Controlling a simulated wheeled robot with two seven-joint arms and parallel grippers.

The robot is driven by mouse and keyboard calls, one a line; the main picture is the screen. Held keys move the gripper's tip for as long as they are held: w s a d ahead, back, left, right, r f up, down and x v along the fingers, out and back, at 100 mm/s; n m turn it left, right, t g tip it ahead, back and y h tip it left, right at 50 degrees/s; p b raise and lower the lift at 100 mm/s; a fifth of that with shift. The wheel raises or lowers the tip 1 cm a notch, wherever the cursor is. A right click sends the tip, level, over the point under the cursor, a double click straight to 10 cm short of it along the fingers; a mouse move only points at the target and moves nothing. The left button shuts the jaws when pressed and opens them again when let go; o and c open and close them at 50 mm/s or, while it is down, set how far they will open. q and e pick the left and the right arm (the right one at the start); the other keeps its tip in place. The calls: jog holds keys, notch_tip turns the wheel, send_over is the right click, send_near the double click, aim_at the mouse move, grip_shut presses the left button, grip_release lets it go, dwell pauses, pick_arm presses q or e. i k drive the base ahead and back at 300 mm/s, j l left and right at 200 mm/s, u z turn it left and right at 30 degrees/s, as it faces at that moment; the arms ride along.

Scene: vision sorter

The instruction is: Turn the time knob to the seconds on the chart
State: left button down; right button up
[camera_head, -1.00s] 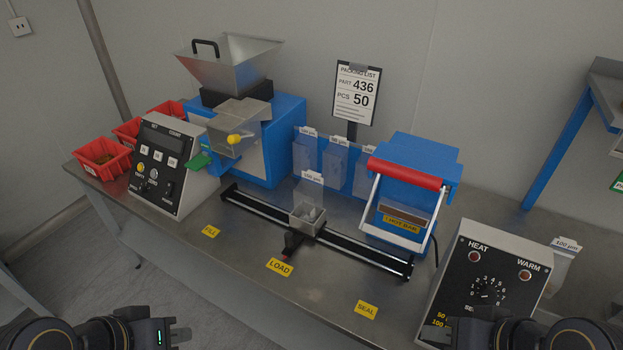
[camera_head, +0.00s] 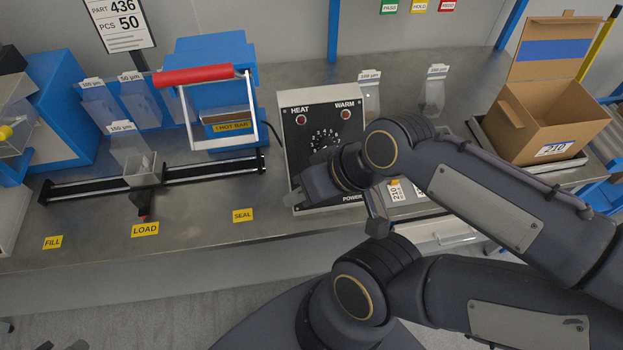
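The control box (camera_head: 292,98) stands right of the sealer, with red HEAT and WARM lamps on its sloping black face. The time knob (camera_head: 325,141) sits below the lamps within a ring of white digits. Its pointer is too small to read, and my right arm partly covers the dial. The seconds chart on the lower face is hidden behind my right arm. My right gripper (camera_head: 304,193) is over the box's lower left part, just below and left of the knob; its fingers are too unclear to judge the opening. My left gripper is not clearly in view.
The blue sealer (camera_head: 215,65) with its red handle stands left of the box. A rail (camera_head: 213,171) carries a small holder (camera_head: 143,170) with a labelled bag. An open carton (camera_head: 545,115) is at the right. Bare table lies around the SEAL label (camera_head: 243,215).

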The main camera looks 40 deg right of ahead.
aim_at(325, 141)
jog(key=z, duration=1.05)
